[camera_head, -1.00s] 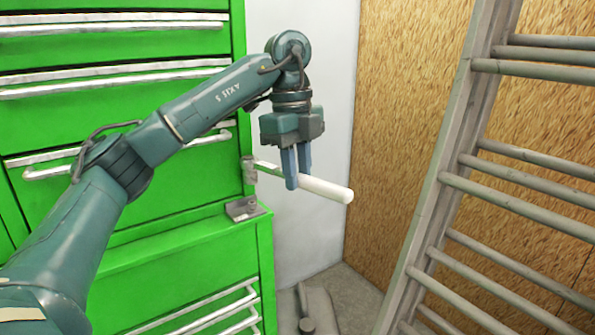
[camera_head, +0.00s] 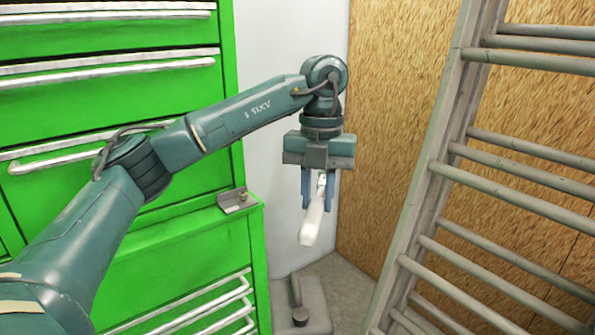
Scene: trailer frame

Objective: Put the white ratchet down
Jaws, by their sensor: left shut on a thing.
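The white ratchet (camera_head: 312,222) is in my left gripper (camera_head: 318,200), which is shut on it below the wrist. Its white handle points toward the camera and tilts down. The rest of the ratchet is foreshortened and partly hidden behind the handle and the fingers. The gripper points down and holds the ratchet in the air, in front of the pale wall and right of the green cabinet. My right gripper is not in view.
A green drawer cabinet (camera_head: 180,250) fills the left, with a small metal bracket (camera_head: 238,200) on its ledge. A grey object with an upright handle (camera_head: 300,300) is on the floor below the gripper. A ladder (camera_head: 430,190) leans at the right, before a chipboard wall (camera_head: 390,90).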

